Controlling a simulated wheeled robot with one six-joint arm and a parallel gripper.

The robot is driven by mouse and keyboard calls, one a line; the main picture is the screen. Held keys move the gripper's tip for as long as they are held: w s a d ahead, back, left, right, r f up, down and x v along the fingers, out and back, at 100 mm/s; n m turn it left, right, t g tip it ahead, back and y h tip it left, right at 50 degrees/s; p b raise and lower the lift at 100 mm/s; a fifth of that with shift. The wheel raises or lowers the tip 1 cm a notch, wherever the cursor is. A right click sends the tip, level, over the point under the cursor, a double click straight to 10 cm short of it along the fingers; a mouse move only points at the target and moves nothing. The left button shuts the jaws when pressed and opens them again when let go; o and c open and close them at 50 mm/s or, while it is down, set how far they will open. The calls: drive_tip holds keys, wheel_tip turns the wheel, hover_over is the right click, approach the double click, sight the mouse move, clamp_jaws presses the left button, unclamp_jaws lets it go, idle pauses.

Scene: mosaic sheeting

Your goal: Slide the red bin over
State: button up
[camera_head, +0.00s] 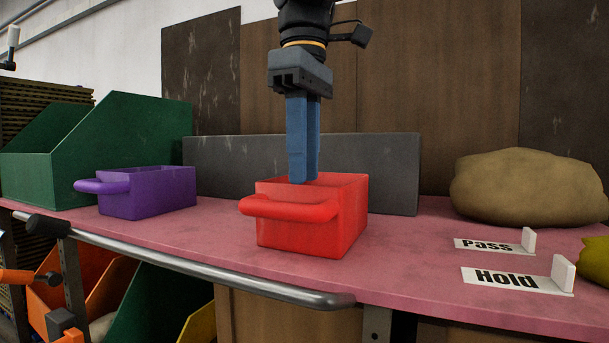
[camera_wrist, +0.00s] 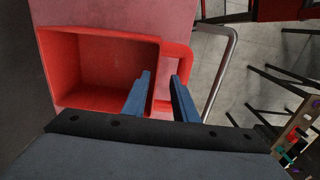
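The red bin (camera_head: 312,235) stands upright on the pink bench top, its looped handle (camera_head: 288,208) toward the front left. In the wrist view the bin (camera_wrist: 100,70) looks empty, with its handle (camera_wrist: 178,50) on the right. My gripper (camera_head: 303,180) points straight down over the bin, its fingertips near rim height. In the wrist view the fingers (camera_wrist: 160,82) are apart, one on the bin's inner side and one over the handle's opening, with the handle-side wall between them in the picture. Whether the tips are below the rim, I cannot tell.
A purple bin (camera_head: 148,192) and a green bin (camera_head: 110,150) stand to the left. A grey panel (camera_head: 390,165) is behind. To the right are a tan sack (camera_head: 528,185) and Pass (camera_head: 487,245) and Hold (camera_head: 510,279) signs. A metal rail (camera_head: 200,268) runs along the front edge.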

sight(304, 251)
drive_tip(key=shift+w+f+b, duration=0.3)
drive_tip(key=shift+f+b, duration=0.4)
drive_tip(key=shift+f, duration=0.1)
drive_tip(key=shift+f+p, duration=0.75)
drive_tip(key=shift+f, duration=3.15)
clamp_jaws()
